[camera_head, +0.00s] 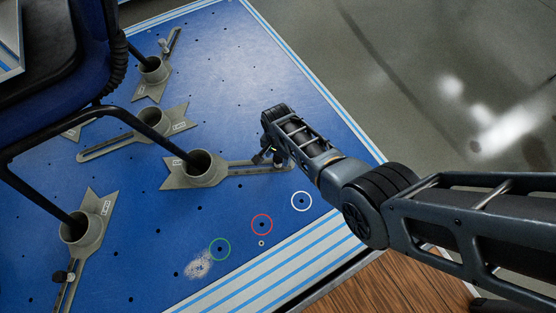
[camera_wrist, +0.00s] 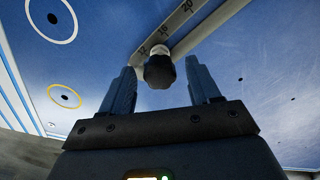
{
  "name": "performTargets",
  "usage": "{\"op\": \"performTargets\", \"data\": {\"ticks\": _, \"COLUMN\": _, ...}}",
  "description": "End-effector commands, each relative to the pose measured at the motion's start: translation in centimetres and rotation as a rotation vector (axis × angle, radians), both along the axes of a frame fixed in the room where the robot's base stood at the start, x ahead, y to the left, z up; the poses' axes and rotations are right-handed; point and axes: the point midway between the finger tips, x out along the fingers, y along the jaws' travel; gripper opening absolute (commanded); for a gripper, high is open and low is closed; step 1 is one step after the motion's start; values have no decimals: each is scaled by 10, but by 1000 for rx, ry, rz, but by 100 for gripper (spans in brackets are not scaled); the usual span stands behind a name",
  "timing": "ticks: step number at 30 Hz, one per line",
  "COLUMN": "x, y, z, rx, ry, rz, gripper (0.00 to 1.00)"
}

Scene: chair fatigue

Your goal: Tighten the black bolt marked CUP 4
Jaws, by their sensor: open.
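A black bolt (camera_wrist: 159,72) with a pale collar stands at the slotted, number-marked arm (camera_wrist: 182,22) in the wrist view. In the wrist view, my gripper (camera_wrist: 160,66) is open, with one finger on each side of the bolt and a gap on both sides. In the head view, my gripper (camera_head: 268,155) is over the outer end of the slotted arm of the middle grey cup (camera_head: 203,170). A chair leg stands in this cup. The bolt is mostly hidden by my gripper there. I cannot read the cup label.
White (camera_head: 301,192), red (camera_head: 253,217) and green (camera_head: 211,245) rings mark clear plate.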

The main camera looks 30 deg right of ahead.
Motion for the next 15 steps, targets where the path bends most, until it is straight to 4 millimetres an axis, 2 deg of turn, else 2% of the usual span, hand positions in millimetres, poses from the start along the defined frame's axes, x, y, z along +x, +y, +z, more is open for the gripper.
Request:
{"op": "performTargets", "data": {"ticks": 6, "x": 0, "y": 0, "z": 0, "rx": 1, "ry": 1, "rz": 170, "gripper": 62}}
{"op": "performTargets", "data": {"ticks": 15, "x": 0, "y": 0, "z": 0, "rx": 1, "ry": 1, "rz": 189, "gripper": 62}}
